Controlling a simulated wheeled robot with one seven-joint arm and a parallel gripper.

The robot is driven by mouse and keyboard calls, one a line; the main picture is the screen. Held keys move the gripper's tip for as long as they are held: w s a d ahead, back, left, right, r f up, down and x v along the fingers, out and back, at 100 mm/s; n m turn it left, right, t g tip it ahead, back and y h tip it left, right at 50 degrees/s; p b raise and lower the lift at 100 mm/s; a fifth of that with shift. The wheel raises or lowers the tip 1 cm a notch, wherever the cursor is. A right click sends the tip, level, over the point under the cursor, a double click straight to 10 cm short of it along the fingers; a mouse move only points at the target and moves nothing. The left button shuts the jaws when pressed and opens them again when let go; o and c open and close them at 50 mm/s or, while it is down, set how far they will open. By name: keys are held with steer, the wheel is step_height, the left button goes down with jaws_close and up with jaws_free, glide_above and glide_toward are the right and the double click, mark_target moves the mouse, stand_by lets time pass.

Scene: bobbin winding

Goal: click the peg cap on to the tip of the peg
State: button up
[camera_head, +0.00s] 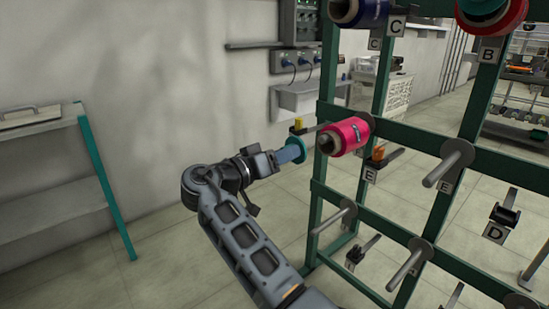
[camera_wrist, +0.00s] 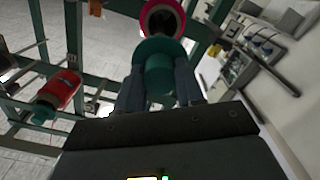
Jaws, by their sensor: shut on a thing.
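My gripper (camera_head: 288,154) is shut on the teal peg cap (camera_head: 296,146), which has a round flange facing the rack. In the wrist view, the cap (camera_wrist: 158,72) sits between the two fingers. A pink bobbin (camera_head: 350,134) sits on the rack just right of the cap, with a dark end facing it. In the wrist view, the bobbin's pink rim (camera_wrist: 178,14) shows just beyond the cap. A small gap seems to part cap and bobbin in the head view. The tip of that peg cannot be told apart from the bobbin's dark core.
The green rack (camera_head: 405,237) carries bare pegs (camera_head: 440,172) below and right of the bobbin. Blue (camera_head: 367,10) and red (camera_head: 500,22) bobbins hang above.

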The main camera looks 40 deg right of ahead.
mark_target(321, 140)
steer(key=d, duration=0.3)
steer(key=shift+d, duration=0.3)
steer(key=shift+a, duration=0.2)
steer(key=shift+d, duration=0.6)
steer(key=shift+d, duration=0.35)
steer(key=shift+d+b, duration=0.3)
steer(key=shift+d, duration=0.35)
steer(key=shift+d, duration=0.35)
steer(key=shift+w+d+b, duration=0.1)
steer(key=shift+d+b, duration=0.4)
steer(key=shift+d, duration=0.9)
